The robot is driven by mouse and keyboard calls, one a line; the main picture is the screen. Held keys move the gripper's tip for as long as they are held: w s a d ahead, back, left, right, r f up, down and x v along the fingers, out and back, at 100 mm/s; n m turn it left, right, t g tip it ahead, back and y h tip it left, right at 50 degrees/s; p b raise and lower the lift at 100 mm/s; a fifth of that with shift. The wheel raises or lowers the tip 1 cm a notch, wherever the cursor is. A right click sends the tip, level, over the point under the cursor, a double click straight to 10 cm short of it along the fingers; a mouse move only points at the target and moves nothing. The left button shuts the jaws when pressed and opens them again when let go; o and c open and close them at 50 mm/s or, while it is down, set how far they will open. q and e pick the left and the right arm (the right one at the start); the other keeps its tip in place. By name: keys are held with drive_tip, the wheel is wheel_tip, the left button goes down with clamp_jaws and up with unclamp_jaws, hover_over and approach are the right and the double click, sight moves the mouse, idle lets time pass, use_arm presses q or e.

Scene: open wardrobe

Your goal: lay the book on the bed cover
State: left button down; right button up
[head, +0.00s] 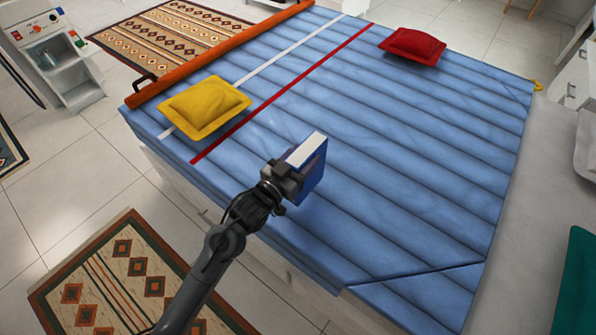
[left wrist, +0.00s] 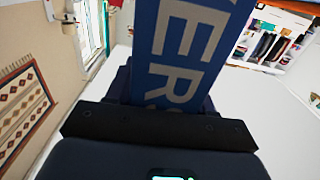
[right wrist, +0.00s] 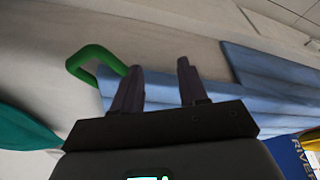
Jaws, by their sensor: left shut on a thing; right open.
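A blue book (head: 315,168) with white page edges is held over the near edge of the blue bed cover (head: 400,150). My left gripper (head: 285,181) is shut on it, and the book stands upright. In the left wrist view the blue book (left wrist: 185,45), with large white letters, rises between the fingers. How far it is above the cover is hard to tell. My right gripper (right wrist: 159,68) is open and empty in the right wrist view, with the bed cover (right wrist: 225,100) beyond it. The book (right wrist: 292,158) shows there at the lower right.
A yellow pillow (head: 204,107) and a red pillow (head: 412,45) lie on the bed. An orange roll (head: 215,57) runs along the bed's far left end. The middle and right of the cover are clear. A green loop (right wrist: 90,58) shows by the right gripper.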

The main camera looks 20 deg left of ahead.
use_arm(q)
drive_tip(key=shift+w+a+f, duration=0.35)
drive_tip(key=shift+a+f, duration=0.1)
drive_tip(key=shift+a, duration=0.2)
wheel_tip(320, 180, down, 4)
drive_tip(key=b, duration=0.3)
drive_tip(key=shift+f, duration=0.1)
drive_tip(key=shift+c, duration=2.1)
unclamp_jaws()
drive_tip(key=shift+f, duration=0.1)
